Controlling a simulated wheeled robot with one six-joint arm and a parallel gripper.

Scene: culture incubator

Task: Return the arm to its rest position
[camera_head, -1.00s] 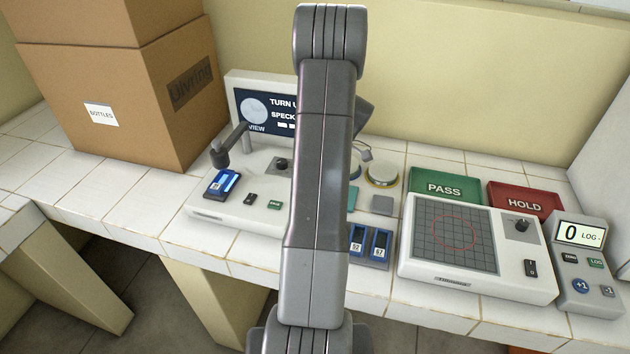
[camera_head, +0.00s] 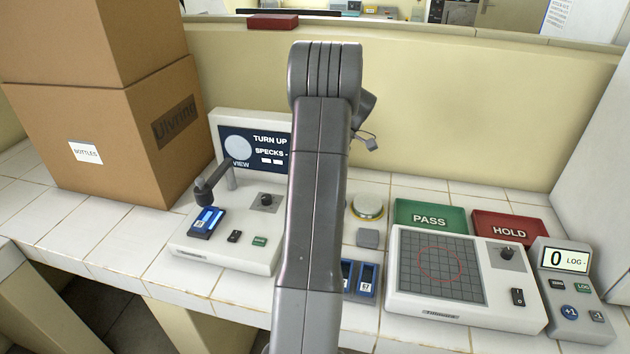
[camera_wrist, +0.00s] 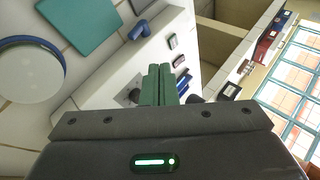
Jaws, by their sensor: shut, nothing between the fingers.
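My gripper (camera_wrist: 159,84) shows in the wrist view with its two green fingers together and nothing between them. It is in the air above the bench devices. In the head view my arm rises through the middle of the picture and hides the gripper's fingers. Behind the arm, the viewer device (camera_head: 222,255) with a lit screen (camera_head: 252,150) stands on the tiled bench (camera_head: 120,235). A blue slide (camera_head: 206,221) lies on its stage under a dark scope arm.
Cardboard boxes (camera_head: 105,150) stand at the left. A round lidded dish (camera_head: 367,207), blue slides (camera_head: 367,279), a gridded panel (camera_head: 440,265), the green PASS tray (camera_head: 430,217), the red HOLD tray (camera_head: 510,228) and a counter (camera_head: 568,285) stand at the right.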

